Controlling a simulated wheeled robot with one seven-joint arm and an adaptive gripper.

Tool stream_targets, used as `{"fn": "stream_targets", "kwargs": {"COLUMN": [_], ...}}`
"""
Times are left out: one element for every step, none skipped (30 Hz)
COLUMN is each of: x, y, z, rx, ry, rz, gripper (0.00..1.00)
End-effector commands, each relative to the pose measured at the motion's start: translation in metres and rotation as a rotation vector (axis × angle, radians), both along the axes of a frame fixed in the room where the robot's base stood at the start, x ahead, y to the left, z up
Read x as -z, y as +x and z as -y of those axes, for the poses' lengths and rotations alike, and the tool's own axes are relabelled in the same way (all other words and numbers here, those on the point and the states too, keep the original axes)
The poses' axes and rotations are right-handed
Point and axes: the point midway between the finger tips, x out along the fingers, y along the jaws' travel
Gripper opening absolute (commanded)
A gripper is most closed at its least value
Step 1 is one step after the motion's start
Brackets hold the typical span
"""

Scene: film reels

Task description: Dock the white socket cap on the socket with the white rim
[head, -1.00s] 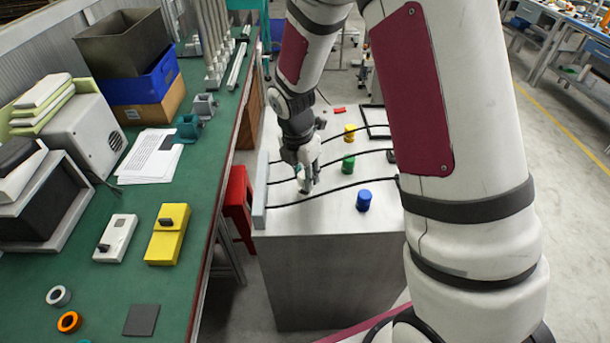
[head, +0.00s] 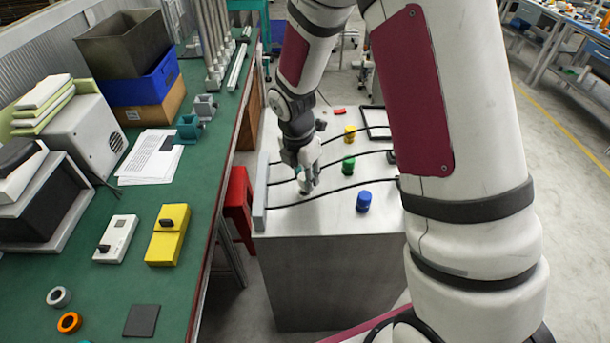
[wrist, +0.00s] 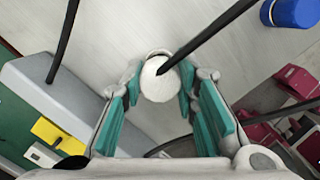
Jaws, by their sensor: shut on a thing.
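My gripper (head: 308,184) is low over the grey metal cabinet top, near its left side. In the wrist view, my gripper's teal-padded fingers (wrist: 160,92) are shut on the white socket cap (wrist: 160,80), a round white disc between the fingertips. A black cable meets or crosses the cap's face; I cannot tell which. In the head view the fingers mostly hide the cap. I cannot make out the socket with the white rim in either view.
A blue cap (head: 363,201), a green cap (head: 348,164) and a yellow cap (head: 350,133) stand on the cabinet to the right. Black cables cross the top from a grey bar (head: 260,193) along its left edge. A green workbench (head: 200,200) stands left.

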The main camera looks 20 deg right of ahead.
Motion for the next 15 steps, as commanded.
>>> {"fn": "stream_targets", "kwargs": {"x": [0.0013,0.0018,0.0026,0.0031,0.0037,0.0044,0.0050,0.0056,0.0063,0.0068,0.0074,0.0081,0.0087,0.0092,0.0099], "y": [0.0000,0.0000,0.0001,0.0001,0.0001,0.0001,0.0001,0.0001,0.0001,0.0001,0.0002,0.0002,0.0002,0.0003,0.0003], "z": [0.0000,0.0000,0.0000,-0.0001,0.0000,0.0000,0.0000,0.0000,0.0000,0.0000,0.0000,0.0000,0.0000,-0.0001,-0.0001], "rx": [0.000,0.000,0.000,0.000,0.000,0.000,0.000,0.000,0.000,-0.001,-0.001,-0.001,-0.001,-0.001,-0.001], "ry": [0.000,0.000,0.000,0.000,0.000,0.000,0.000,0.000,0.000,-0.001,-0.001,-0.001,-0.001,-0.001,0.000], "rz": [-0.001,-0.001,-0.001,-0.001,-0.001,-0.001,-0.001,-0.001,-0.001,-0.001,-0.001,-0.001,-0.001,-0.001,0.000], "gripper": [0.11,0.11,0.11,0.11,0.11,0.11,0.11,0.11,0.11,0.11,0.11,0.11,0.11,0.11,0.11]}}
